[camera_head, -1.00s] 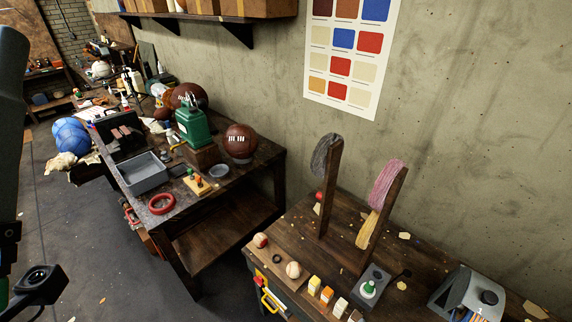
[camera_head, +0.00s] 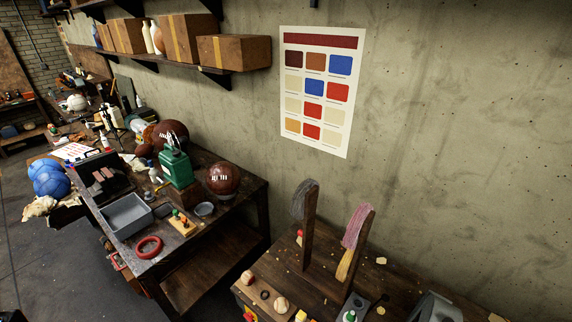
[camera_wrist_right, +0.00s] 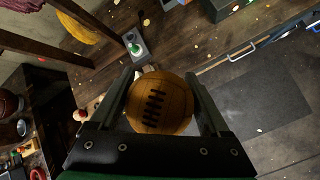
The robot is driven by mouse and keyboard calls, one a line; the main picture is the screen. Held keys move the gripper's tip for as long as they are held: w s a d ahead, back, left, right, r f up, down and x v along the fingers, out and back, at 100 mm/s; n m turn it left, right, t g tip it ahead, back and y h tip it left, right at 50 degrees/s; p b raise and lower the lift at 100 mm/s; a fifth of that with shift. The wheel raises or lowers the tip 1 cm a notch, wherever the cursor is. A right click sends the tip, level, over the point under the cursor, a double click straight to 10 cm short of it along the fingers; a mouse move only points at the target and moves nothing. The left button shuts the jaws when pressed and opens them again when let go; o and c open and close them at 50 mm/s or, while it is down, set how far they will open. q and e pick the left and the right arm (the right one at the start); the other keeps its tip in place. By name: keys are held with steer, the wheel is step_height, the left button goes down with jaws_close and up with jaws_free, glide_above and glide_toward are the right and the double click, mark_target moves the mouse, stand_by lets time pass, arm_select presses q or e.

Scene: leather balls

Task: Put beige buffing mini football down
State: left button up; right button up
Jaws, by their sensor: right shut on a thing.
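A small tan-brown laced football (camera_wrist_right: 160,103) shows in the right wrist view, between the two fingers of my right gripper (camera_wrist_right: 166,88). The gripper is shut on it, and its dark laces face the camera. The ball is held up, with the floor and a wooden workbench (camera_wrist_right: 175,22) beyond it. The head view shows neither this ball nor my right gripper. My left gripper is not clearly in view; only a dark piece shows at the lower left corner of the head view.
In the head view, a workbench holds a grey tray (camera_head: 127,215), a red ring (camera_head: 148,247), a green container (camera_head: 176,167) and a brown ball (camera_head: 222,178). The nearer bench holds upright posts with yarn (camera_head: 355,225) and small balls (camera_head: 281,304).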

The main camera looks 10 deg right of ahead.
steer(key=a+r+n+t+y, duration=0.1)
steer(key=a+r+n+y, duration=0.1)
steer(key=a, duration=0.5)
steer(key=a+r+n+t+y, duration=0.1)
steer(key=a+r+n+y, duration=0.1)
steer(key=a+r+n, duration=0.2)
steer(key=a+n, duration=0.2)
steer(key=a, duration=0.1)
steer(key=shift+a+t+y, duration=0.35)
steer(key=shift+t+y, duration=0.05)
steer(key=d+f+m, duration=0.1)
steer(key=d+f, duration=0.1)
steer(key=d, duration=0.3)
steer(key=s+d+f+m+h, duration=0.1)
steer(key=d+f, duration=0.1)
steer(key=d, duration=0.3)
steer(key=d+f+m+h, duration=0.1)
steer(key=d+f, duration=0.1)
steer(key=d, duration=0.3)
steer(key=shift+s+d+f+m+g, duration=0.15)
steer(key=shift+m+g, duration=0.15)
steer(key=shift+g, duration=0.1)
steer(key=shift+w+a+r, duration=0.2)
steer(key=shift+w+a, duration=0.1)
steer(key=shift+w, duration=0.35)
